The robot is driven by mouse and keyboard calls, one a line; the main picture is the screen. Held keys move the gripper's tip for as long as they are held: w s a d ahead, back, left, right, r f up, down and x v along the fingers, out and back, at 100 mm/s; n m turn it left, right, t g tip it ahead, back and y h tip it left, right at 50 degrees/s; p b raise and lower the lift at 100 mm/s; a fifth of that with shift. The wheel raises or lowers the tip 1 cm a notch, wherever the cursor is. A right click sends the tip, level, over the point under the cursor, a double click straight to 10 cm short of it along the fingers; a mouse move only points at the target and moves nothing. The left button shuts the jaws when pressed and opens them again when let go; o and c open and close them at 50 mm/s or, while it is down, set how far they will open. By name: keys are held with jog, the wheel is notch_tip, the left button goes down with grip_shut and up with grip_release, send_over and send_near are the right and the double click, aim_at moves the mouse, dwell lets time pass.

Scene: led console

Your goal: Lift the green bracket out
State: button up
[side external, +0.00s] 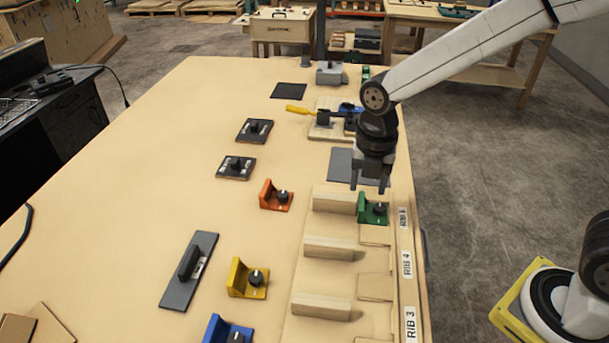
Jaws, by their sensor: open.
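The green bracket (372,210) is a small L-shaped piece with a black knob. It sits on the light wooden rib fixture, at the right end of the farthest rib, beside the label "RIB 5". My gripper (370,188) points down just above the green bracket, with its fingers open. The fingertips come close to the top of the bracket; whether they touch it I cannot tell. Nothing shows between the fingers.
Orange (275,196), yellow (247,280) and blue (228,331) brackets stand left of the wooden ribs (334,247). Dark plates with handles (188,268) lie farther left. A yellow-handled tool (297,109) lies behind my gripper. The table's middle left is clear.

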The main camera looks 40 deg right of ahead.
aim_at(362, 209)
jog(key=shift+w+a+r+n, duration=0.1)
jog(key=shift+a+n, duration=0.05)
jog(key=shift+n, duration=0.35)
jog(key=shift+f, duration=1.35)
jog(key=shift+f, duration=2.6)
grip_shut()
